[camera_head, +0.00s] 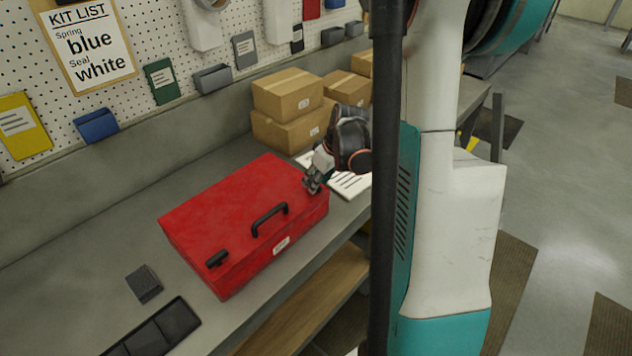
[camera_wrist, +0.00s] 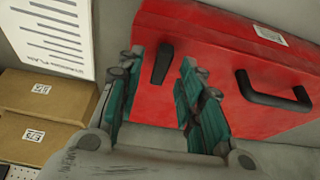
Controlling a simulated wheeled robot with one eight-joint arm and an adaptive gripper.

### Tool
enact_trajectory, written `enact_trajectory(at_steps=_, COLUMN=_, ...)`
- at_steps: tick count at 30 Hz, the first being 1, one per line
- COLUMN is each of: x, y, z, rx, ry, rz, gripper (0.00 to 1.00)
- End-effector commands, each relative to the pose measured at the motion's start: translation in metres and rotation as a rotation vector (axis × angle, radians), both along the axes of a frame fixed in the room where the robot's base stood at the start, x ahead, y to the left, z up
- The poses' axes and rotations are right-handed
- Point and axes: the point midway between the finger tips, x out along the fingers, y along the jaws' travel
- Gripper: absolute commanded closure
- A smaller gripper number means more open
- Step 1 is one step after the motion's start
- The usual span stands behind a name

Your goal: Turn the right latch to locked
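The red case (camera_head: 235,210) lies shut on the grey bench, with its black handle (camera_head: 268,218) along the front side. The left latch (camera_head: 217,258) lies roughly in line with the handle. My gripper (camera_head: 313,184) is at the right end of the case and hides the right latch in the head view. In the wrist view the right latch (camera_wrist: 162,63) is a dark bar roughly crosswise to the handle (camera_wrist: 272,97). My gripper (camera_wrist: 161,72) is open there, one finger on each side of the latch, with gaps visible. Contact is not visible.
Cardboard boxes (camera_head: 287,95) and a white printed sheet (camera_head: 350,182) lie behind and right of the case. A small dark block (camera_head: 144,284) and a black tray (camera_head: 155,332) lie at the front left. A pegboard with a kit list (camera_head: 88,42) stands behind.

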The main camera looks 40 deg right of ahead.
Motion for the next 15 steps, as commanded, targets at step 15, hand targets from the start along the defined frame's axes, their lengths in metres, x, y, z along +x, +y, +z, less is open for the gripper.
enact_trajectory(at_steps=15, x=0.0036, y=0.0008, z=-0.009, rx=0.0, ry=0.0, rz=0.0, gripper=0.82)
